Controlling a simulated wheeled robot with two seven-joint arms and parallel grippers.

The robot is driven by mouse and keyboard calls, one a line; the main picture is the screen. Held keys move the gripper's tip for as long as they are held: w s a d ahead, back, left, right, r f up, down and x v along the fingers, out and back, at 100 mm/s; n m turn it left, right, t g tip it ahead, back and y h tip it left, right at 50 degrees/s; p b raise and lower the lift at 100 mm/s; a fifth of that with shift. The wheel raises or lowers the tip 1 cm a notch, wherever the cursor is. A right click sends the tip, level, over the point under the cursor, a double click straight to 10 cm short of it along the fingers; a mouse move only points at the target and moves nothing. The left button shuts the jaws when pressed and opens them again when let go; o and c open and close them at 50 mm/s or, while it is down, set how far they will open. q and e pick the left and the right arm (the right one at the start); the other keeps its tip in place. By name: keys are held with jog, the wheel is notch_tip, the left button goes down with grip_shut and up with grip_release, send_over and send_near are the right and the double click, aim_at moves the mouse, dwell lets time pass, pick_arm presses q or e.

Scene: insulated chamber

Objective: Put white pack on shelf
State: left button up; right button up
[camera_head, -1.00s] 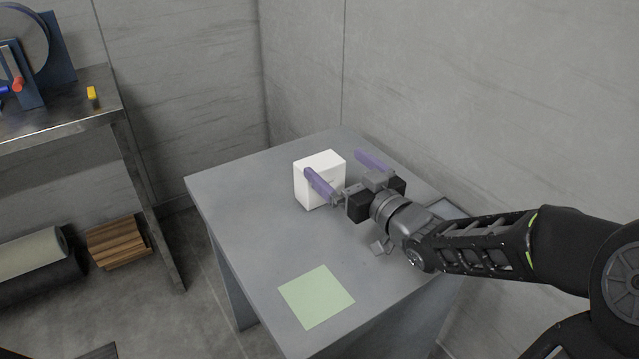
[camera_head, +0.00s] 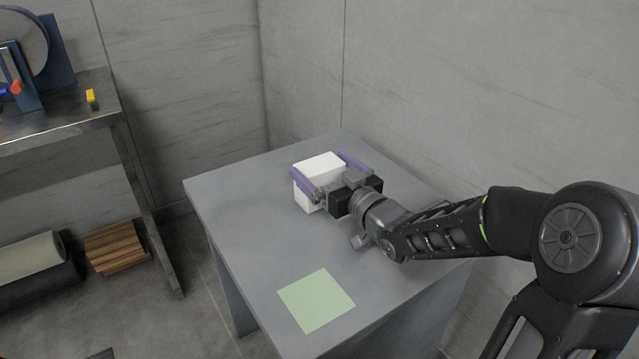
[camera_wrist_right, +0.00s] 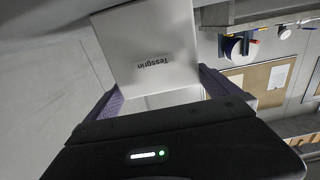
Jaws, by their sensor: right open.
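The white pack (camera_head: 321,166) is a white box standing on the grey table, toward its far side. It also shows in the right wrist view (camera_wrist_right: 148,45), with the printed word "Tessgrin" on one face. My right gripper (camera_head: 325,172) is open, with its purple fingers on either side of the pack. In the right wrist view the fingers flank the pack's near end; whether they touch it I cannot tell. The gripper body hides part of the pack. My left gripper is not in view. No shelf is clearly identifiable.
The grey table (camera_head: 240,215) has free room at its left and front. A pale green square (camera_head: 316,300) lies near its front edge. At the left stands a metal bench (camera_head: 60,120) holding a blue device and a yellow item (camera_head: 91,97). Rolls and a wooden bundle (camera_head: 117,247) lie below it.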

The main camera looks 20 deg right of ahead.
jog(key=shift+w+a, duration=0.1)
jog(key=shift+w, duration=0.65)
jog(key=c, duration=1.2)
